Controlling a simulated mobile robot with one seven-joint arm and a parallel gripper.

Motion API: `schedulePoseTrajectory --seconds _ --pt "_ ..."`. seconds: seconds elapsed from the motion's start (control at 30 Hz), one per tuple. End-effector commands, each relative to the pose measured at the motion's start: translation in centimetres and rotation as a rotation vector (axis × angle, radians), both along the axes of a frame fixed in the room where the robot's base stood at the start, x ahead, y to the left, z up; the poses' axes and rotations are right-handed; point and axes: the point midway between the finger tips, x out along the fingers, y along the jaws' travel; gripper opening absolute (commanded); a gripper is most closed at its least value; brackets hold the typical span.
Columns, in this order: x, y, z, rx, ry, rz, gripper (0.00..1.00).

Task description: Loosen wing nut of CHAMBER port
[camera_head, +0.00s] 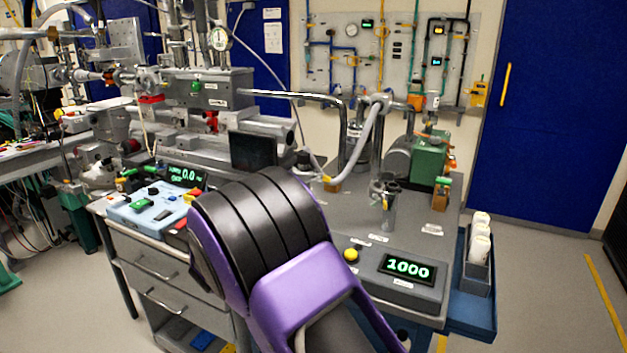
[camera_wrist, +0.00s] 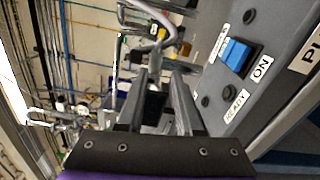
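My gripper (camera_wrist: 160,80) shows in the wrist view with its two grey fingers apart. A small dark block (camera_wrist: 155,104) appears in the gap between them; I cannot tell its depth or whether it touches a finger. In the head view my purple and black arm hides the gripper. No wing nut can be made out for certain, and no CHAMBER label is legible. A metal fitting (camera_head: 389,208) stands upright on the grey bench top at the right, behind my arm. A bent metal hose (camera_head: 369,135) and pipework rise behind it.
A display reading 1000 (camera_head: 408,268) and a yellow button (camera_head: 351,255) sit on the bench's front. A blue control box (camera_head: 147,212) is at left. The wrist view shows a blue switch (camera_wrist: 237,55) marked ON.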

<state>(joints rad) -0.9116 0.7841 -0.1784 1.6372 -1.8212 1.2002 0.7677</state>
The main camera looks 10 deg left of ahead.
Motion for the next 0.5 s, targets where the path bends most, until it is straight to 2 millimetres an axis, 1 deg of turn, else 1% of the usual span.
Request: schedulePoseTrajectory --seconds 0.07,0.17,0.27,0.5 --pt "0.5 -0.1 -0.1 -0.003 -0.004 0.004 0.35" --pt "1.8 -0.6 -0.1 -0.003 -0.004 0.004 0.35" --pt "3.6 -1.3 -0.1 -0.003 -0.004 0.003 0.35" --pt "8.7 -3.2 -0.1 -0.002 -0.003 0.002 0.35"
